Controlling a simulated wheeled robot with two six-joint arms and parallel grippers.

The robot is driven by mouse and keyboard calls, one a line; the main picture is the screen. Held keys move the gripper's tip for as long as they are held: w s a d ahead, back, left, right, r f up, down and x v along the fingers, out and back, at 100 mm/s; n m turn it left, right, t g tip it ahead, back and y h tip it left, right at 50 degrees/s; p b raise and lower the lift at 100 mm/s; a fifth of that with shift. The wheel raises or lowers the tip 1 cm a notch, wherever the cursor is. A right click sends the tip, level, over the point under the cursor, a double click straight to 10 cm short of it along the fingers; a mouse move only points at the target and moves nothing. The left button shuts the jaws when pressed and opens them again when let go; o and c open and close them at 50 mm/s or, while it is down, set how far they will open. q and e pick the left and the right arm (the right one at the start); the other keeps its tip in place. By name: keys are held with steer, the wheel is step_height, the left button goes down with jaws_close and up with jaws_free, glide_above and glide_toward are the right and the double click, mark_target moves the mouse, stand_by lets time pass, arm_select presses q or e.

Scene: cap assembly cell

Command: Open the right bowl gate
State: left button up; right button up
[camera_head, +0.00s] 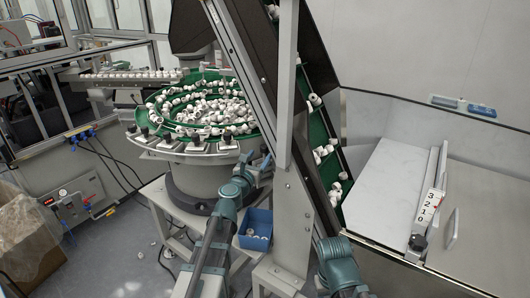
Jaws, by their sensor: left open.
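A round green feeder bowl (165,127) holds many white caps and stands left of centre on a grey drum. Small dark-knobbed clamps line its front rim. I cannot tell which part is the right bowl gate. My left gripper (265,163) is open at the bowl's lower right edge, beside the slanted grey frame. Its fingertips are small and dark here, and I cannot tell whether they touch anything. My right arm (340,262) shows at the bottom, right of the frame post; its gripper is not visible.
A slanted conveyor (318,130) with green flights carries white caps and rises beside a grey post (287,190). A blue bin (255,228) with caps sits below the bowl. A white-topped hopper (390,185) with a numbered strip stands right. A few caps lie on the floor.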

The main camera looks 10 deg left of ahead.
mark_target(263, 152)
arm_select(q)
steer(key=shift+w+d, duration=0.15)
steer(key=shift+w, duration=1.4)
jaws_close()
